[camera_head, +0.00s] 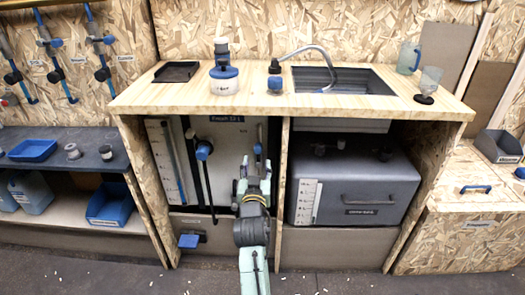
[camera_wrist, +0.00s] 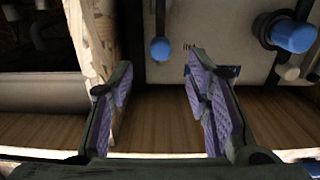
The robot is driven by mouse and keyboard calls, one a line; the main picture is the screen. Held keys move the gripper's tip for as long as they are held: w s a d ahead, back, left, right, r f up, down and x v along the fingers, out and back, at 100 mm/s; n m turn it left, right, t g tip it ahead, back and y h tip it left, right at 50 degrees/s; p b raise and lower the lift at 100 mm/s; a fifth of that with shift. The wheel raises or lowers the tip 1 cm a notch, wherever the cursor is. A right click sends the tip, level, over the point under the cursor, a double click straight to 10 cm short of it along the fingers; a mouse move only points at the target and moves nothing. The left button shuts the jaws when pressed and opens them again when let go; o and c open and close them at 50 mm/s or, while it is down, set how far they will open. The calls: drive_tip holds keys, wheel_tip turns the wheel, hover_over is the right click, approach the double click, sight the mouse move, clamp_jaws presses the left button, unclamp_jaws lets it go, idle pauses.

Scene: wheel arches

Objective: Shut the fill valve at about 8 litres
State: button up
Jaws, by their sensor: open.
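The fresh-water tank (camera_head: 228,140) is a pale box in the left bay under the counter. Its white level scale (camera_head: 166,160) stands at the left; the level cannot be read. A blue-tipped lever (camera_head: 257,149) hangs on its front near the divider; it also shows in the wrist view (camera_wrist: 160,48), beside a small, partly hidden label. I take it for the fill valve, but cannot be sure. My gripper (camera_head: 256,168) is open and empty, just below the lever. In the wrist view my fingers (camera_wrist: 160,72) stand apart, one either side of the lever's line, not visibly touching it.
A blue knob (camera_head: 203,150) with a dark pipe sits left of my gripper. The wooden divider (camera_head: 282,175) is close on the right, with a grey tank (camera_head: 360,180) beyond. The counter (camera_head: 250,100) overhangs above. A blue pedal (camera_head: 189,240) is low left.

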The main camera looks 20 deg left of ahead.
sight(258, 151)
drive_tip(key=p+x, duration=0.1)
drive_tip(key=x, duration=0.7)
drive_tip(key=shift+w+a, duration=0.1)
drive_tip(key=shift+w, duration=0.1)
drive_tip(key=shift+c, duration=0.5)
clamp_jaws()
